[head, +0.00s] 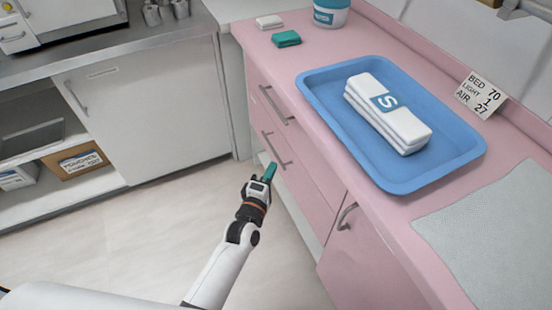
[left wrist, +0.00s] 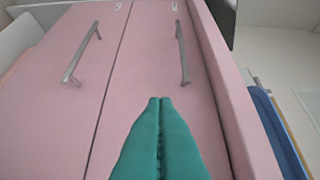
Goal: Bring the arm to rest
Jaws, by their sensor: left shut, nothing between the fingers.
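My left gripper (head: 271,171) is in front of the pink drawers in the head view, with teal fingertips. In the left wrist view its teal fingers (left wrist: 160,102) lie together with nothing between them. They point toward the pink drawer fronts, beneath the two bar handles in the picture. I cannot tell how far the fingertips are from the drawer fronts. The white left forearm (head: 222,270) comes in from the lower left. My right gripper is in neither view.
A drawer handle (head: 277,150) is near the gripper. Bare floor (head: 150,235) lies left of the arm.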

